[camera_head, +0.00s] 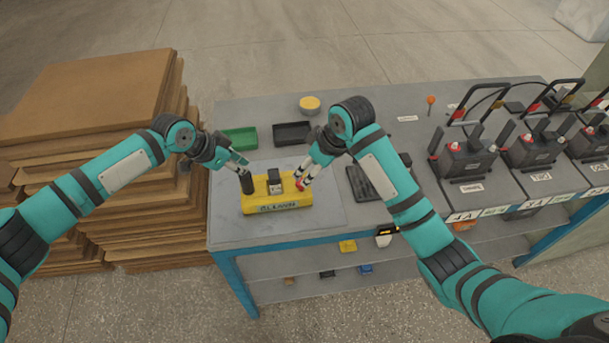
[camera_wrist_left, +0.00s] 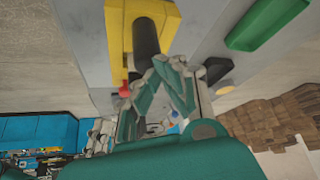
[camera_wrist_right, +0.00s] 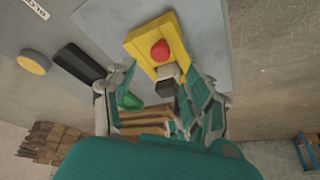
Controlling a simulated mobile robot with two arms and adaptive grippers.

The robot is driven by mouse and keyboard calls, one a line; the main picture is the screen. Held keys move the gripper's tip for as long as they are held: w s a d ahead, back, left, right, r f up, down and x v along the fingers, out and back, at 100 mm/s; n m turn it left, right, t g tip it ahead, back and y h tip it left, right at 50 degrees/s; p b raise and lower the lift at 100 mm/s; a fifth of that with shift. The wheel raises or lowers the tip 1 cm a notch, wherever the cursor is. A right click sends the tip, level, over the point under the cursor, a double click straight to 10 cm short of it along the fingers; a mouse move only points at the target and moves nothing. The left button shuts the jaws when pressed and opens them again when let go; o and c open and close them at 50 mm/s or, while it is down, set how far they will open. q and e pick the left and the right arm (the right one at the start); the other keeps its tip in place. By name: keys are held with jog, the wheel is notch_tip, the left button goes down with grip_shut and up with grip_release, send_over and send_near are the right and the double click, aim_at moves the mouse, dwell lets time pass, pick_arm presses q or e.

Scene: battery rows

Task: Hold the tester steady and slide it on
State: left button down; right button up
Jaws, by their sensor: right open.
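The yellow tester (camera_head: 277,202) lies on a grey mat on the bench. It carries an upright black post (camera_head: 246,184) at its left end, a black block (camera_head: 274,181) in the middle and a red knob at its right end, clear in the right wrist view (camera_wrist_right: 160,51). My left gripper (camera_head: 243,164) is at the top of the black post. Its fingertips converge beside the post (camera_wrist_left: 145,38) in the left wrist view; I cannot tell whether they grip it. My right gripper (camera_head: 303,176) is open and empty over the red knob, its fingers apart.
A green tray (camera_head: 240,139) and a black tray (camera_head: 291,133) lie behind the tester, with a yellow round object (camera_head: 310,104) farther back. A dark flat panel (camera_head: 365,184) lies to the right. Black battery units (camera_head: 467,158) stand in a row at right. Stacked brown boards (camera_head: 90,95) stand at left.

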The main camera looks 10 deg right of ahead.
jog(key=shift+v, duration=2.4)
pick_arm(q)
notch_tip(320, 180, up, 6)
jog(key=p, duration=0.5)
jog(key=shift+p, duration=0.4)
pick_arm(e)
notch_tip(320, 180, up, 6)
jog(key=shift+f, duration=0.2)
